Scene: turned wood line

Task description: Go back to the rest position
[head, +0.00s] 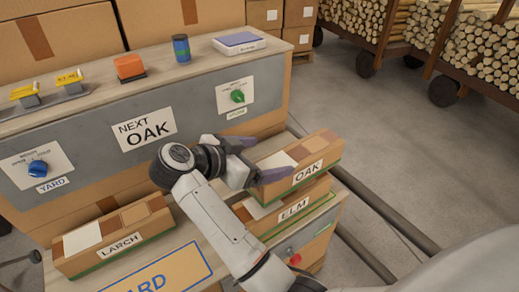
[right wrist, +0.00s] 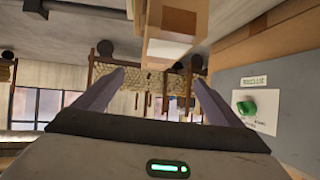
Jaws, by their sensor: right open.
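My right gripper (head: 258,160) is beside the box marked OAK (head: 307,174), with one finger behind its left end and one in front of it. In the right wrist view its two fingers (right wrist: 152,95) are spread apart with nothing between them close up. The OAK box rests on top of the box marked ELM (head: 294,211). The box marked LARCH (head: 118,240) lies on the wooden surface to the left. My left gripper is not in view.
A grey panel carries a NEXT OAK sign (head: 145,129), a blue knob (head: 38,168) and a green knob (head: 237,96), also in the right wrist view (right wrist: 246,107). A red button (head: 295,259) is near the ELM box. Rails and open floor (head: 400,150) lie to the right, with log carts (head: 375,30) behind.

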